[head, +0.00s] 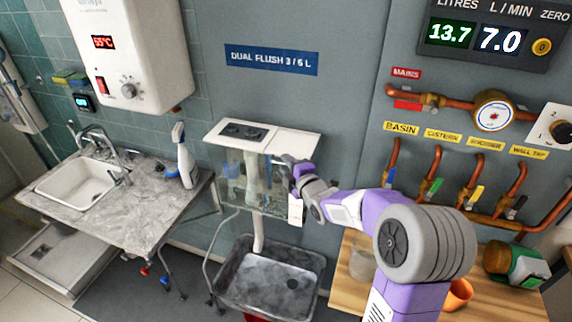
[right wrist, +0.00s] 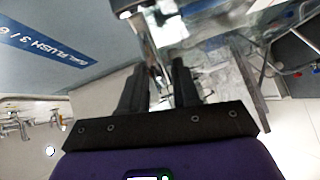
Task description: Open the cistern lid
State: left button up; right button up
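The cistern (head: 232,180) is a clear-walled tank on the back wall, with inner parts showing through. Its white lid (head: 293,143) lies across the top in two sections with a seam between them. The left section carries a dark flush-button plate (head: 243,131). My right gripper (head: 288,164) is at the tank's front right, just below the lid's front edge; I cannot tell whether it touches. In the right wrist view my two dark fingers (right wrist: 159,75) stand apart, with nothing clearly held between them. The tank's glassy wall (right wrist: 215,55) shows beyond them. My left gripper is not in view.
A grey sink (head: 270,277) stands below the cistern. A counter with a white basin (head: 82,178) and a spray bottle (head: 184,158) is to the left. Copper pipes with valves (head: 470,195) line the wall at right, above a wooden bench (head: 345,288).

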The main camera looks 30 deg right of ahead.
jog(key=shift+w+f, duration=0.1)
jog(key=shift+w, duration=0.35)
jog(key=shift+c, duration=0.2)
grip_shut()
